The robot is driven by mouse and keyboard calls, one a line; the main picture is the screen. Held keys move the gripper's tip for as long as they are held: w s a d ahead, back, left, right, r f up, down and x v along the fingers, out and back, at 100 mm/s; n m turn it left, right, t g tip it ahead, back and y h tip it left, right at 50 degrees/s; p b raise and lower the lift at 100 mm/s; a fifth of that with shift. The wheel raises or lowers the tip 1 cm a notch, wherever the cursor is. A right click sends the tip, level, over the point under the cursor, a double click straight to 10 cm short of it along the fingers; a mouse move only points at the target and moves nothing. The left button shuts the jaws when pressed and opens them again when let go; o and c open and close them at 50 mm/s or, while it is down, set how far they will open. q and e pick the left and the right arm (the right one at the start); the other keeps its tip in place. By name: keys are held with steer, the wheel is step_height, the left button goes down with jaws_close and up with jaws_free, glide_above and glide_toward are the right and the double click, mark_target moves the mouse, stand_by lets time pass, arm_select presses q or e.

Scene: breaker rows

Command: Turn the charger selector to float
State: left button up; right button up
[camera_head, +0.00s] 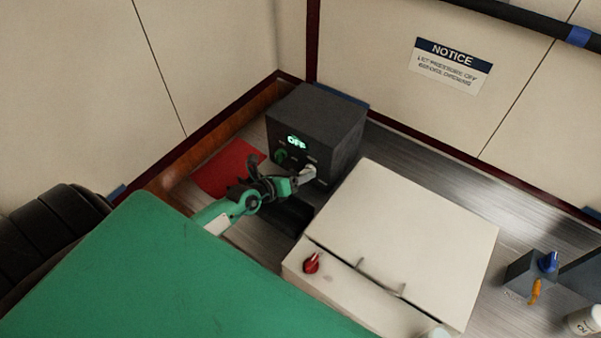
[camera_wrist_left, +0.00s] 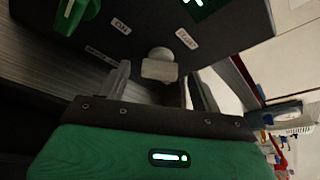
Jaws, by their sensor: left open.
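The charger is a dark box (camera_head: 318,122) in the back corner, with a lit green display (camera_head: 296,141) that reads OFF. Its pale selector knob (camera_head: 308,173) is low on the front face; it also shows in the left wrist view (camera_wrist_left: 160,66). Small white labels surround it there; one (camera_wrist_left: 187,38) seems to read FLOAT. Which label the knob points to I cannot tell. My left gripper (camera_head: 297,181) is open in front of the knob, which appears between its fingers in the wrist view (camera_wrist_left: 160,76). Contact is unclear. My right gripper is not in view.
A green knob (camera_head: 280,156) is on the charger's left side. A red mat (camera_head: 229,168) lies left of it. A cream box (camera_head: 415,238) with a red knob (camera_head: 312,263) stands to the right. A blue-handled switch (camera_head: 548,262) is at far right. Walls close the back.

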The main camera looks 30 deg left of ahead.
arm_select(q)
steer(key=shift+w+d+f, duration=0.15)
steer(key=shift+w, duration=0.35)
steer(key=shift+c, duration=0.4)
steer(key=c, duration=0.9)
steer(key=shift+f+b, duration=0.2)
steer(key=shift+b, duration=0.45)
steer(key=shift+r+n+h+b, duration=0.1)
steer(key=shift+n+h+b, duration=0.2)
steer(key=shift+n, duration=0.2)
steer(key=o, duration=1)
